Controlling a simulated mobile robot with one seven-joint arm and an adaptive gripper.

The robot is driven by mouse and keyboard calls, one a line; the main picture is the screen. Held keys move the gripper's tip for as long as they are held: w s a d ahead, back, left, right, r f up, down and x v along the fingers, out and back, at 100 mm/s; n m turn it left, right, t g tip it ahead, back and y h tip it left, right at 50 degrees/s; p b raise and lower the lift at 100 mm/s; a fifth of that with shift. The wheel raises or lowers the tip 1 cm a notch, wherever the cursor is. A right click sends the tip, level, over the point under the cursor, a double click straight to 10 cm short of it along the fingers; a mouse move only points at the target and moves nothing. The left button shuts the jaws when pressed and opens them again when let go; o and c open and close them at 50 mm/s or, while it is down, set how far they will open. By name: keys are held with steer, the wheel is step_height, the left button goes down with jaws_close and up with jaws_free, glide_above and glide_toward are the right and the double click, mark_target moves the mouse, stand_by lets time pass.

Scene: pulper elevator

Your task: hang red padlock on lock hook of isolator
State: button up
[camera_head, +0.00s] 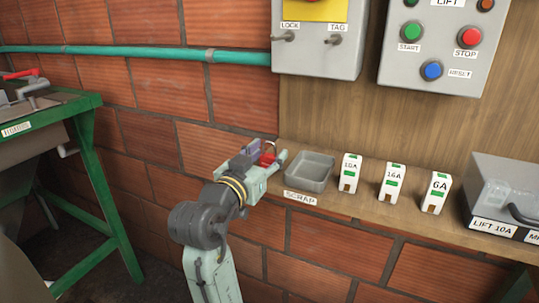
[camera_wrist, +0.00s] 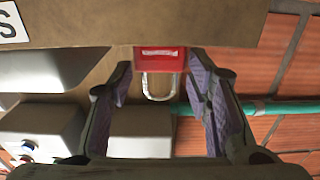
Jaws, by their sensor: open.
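The red padlock (camera_head: 267,158) is at the left end of the wooden shelf, between the fingers of my gripper (camera_head: 268,156). In the wrist view the red padlock body (camera_wrist: 160,58) and its silver shackle (camera_wrist: 158,88) show between the tips of my open gripper (camera_wrist: 158,68). The right finger looks very close to it; a small gap shows on the left. I cannot tell whether either finger touches. The grey isolator (camera_head: 318,58) is on the back board above, with a lock hook (camera_head: 284,37) beside the LOCK label. The hook looks bare.
A grey scrap tray (camera_head: 310,171) stands on the shelf just right of my gripper. Several white fuse boxes (camera_head: 392,183) and a grey case (camera_head: 505,190) stand farther right. A lift control box (camera_head: 438,45) is right of the isolator. A teal pipe (camera_head: 150,53) runs along the brick wall.

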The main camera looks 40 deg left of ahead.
steer(key=shift+x, duration=0.75)
steer(key=shift+c, duration=0.4)
steer(key=c, duration=0.9)
